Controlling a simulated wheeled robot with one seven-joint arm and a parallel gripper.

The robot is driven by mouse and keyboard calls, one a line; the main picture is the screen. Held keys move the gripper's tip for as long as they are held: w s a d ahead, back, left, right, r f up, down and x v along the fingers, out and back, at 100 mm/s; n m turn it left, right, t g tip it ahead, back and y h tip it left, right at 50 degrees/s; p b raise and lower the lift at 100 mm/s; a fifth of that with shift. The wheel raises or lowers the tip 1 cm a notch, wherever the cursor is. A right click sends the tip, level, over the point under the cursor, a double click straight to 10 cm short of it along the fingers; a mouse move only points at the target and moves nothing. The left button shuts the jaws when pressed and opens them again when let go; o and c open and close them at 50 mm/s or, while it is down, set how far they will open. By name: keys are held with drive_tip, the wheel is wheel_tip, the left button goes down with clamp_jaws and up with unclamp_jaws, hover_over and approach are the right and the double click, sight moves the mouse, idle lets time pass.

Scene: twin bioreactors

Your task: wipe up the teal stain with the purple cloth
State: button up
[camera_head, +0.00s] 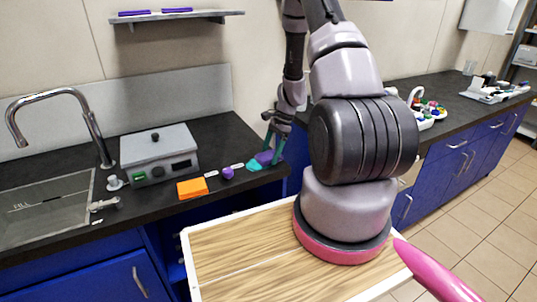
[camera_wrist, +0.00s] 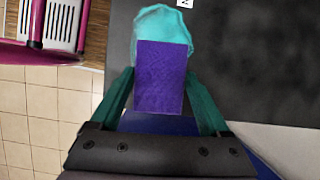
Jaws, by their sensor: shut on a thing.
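The purple cloth (camera_wrist: 160,78) is between the teal fingers of my gripper (camera_wrist: 160,74), which is shut on it. In the wrist view the cloth's far end overlaps the teal stain (camera_wrist: 164,22), and the rest of the stain shows beyond it. In the head view the stain (camera_head: 254,167) lies on the dark counter near its right end. The cloth (camera_head: 266,157) is just above or on the stain there, below my gripper (camera_head: 270,147). I cannot tell whether the cloth presses on the counter.
An orange cloth or block (camera_head: 192,188) and a small purple object (camera_head: 228,173) lie left of the stain. A grey lidded device (camera_head: 158,153) and a sink (camera_head: 45,215) stand farther left. The counter edge is close by the stain. Another counter (camera_head: 470,115) is at right.

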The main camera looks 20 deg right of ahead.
sight(271, 154)
drive_tip(key=shift+d+r, duration=0.1)
drive_tip(key=shift+r, duration=3.85)
